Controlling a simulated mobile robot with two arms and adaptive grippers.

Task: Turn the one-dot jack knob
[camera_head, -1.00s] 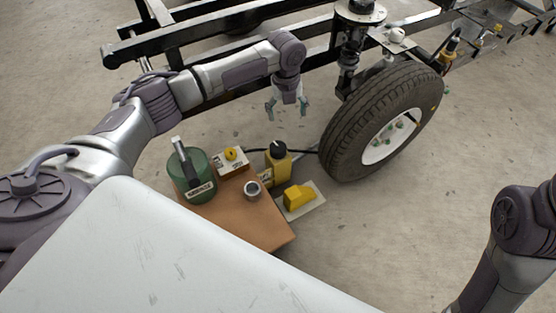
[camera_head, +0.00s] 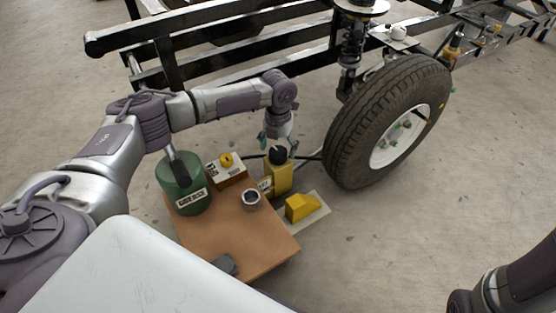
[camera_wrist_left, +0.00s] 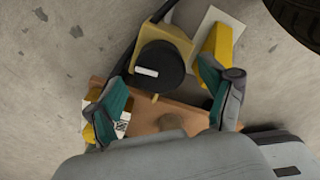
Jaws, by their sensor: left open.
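A yellow jack-like body (camera_head: 279,177) with a round black knob (camera_head: 278,154) on top stands at the far edge of the brown board. In the left wrist view the black knob (camera_wrist_left: 158,64) carries one white bar-shaped mark; I cannot make out a dot. My left gripper (camera_head: 278,141) hangs just above the knob, pointing down, its teal fingers apart and empty. In the left wrist view the gripper (camera_wrist_left: 165,75) has a finger on either side of the knob; I cannot tell whether they touch it. My right gripper is out of view.
A green grease can (camera_head: 182,187), a box with a yellow knob (camera_head: 230,171), and a metal cup (camera_head: 251,199) stand on the brown board (camera_head: 225,232). A yellow wedge (camera_head: 299,207) lies to the right. The wheel (camera_head: 345,150) and black frame (camera_head: 200,42) are beyond.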

